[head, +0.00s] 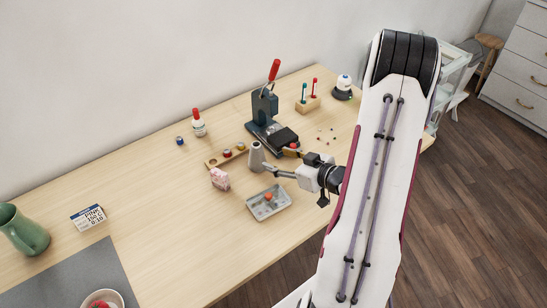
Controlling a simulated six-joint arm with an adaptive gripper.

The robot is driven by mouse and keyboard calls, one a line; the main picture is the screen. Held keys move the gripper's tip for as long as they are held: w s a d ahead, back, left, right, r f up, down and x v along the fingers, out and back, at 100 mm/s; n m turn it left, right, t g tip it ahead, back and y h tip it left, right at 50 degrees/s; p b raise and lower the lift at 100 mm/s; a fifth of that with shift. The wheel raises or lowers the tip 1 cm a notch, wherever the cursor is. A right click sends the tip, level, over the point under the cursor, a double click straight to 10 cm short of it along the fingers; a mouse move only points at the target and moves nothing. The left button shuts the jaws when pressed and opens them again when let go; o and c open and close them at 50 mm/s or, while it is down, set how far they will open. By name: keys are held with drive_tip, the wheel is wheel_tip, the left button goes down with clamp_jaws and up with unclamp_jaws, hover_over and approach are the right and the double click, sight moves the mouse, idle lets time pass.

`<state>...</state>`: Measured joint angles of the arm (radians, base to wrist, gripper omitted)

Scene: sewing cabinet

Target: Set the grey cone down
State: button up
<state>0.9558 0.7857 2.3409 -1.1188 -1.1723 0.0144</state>
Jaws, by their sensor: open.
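The grey cone (256,155) looks upright at the middle of the wooden table, just left of my gripper. My gripper (277,162) reaches in from the right and is open. One finger is close to the cone's lower right side; I cannot tell whether it touches. The cone's base is partly hidden, so I cannot tell surely whether it rests on the tabletop.
A wooden strip with small round pieces (211,163) lies left of the cone. A pink block (220,179) and grey tray (281,204) stand in front. A dark press (262,107) stands behind.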

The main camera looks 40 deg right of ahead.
drive_tip(key=shift+s+r, duration=0.2)
drive_tip(key=shift+s, duration=0.25)
drive_tip(key=shift+w, duration=0.1)
idle(0.4)
drive_tip(key=a+r+g+h, duration=0.2)
drive_tip(key=r+h, duration=0.1)
drive_tip(key=r, duration=0.6)
drive_tip(key=a+r+g+h, duration=0.2)
drive_tip(key=r+g+h, duration=0.1)
drive_tip(key=r, duration=0.5)
drive_tip(key=s+a+r+m+g+y, duration=0.1)
drive_tip(key=s+a+r+y, duration=0.1)
drive_tip(key=s+a, duration=0.8)
drive_tip(key=s+a+r+g+y, duration=0.1)
drive_tip(key=s+a+r, duration=0.4)
drive_tip(key=s+a, duration=0.5)
drive_tip(key=shift+s+a+m+g+y, duration=0.3)
drive_tip(key=shift+s+m+g+y, duration=0.1)
drive_tip(key=shift+s, duration=0.3)
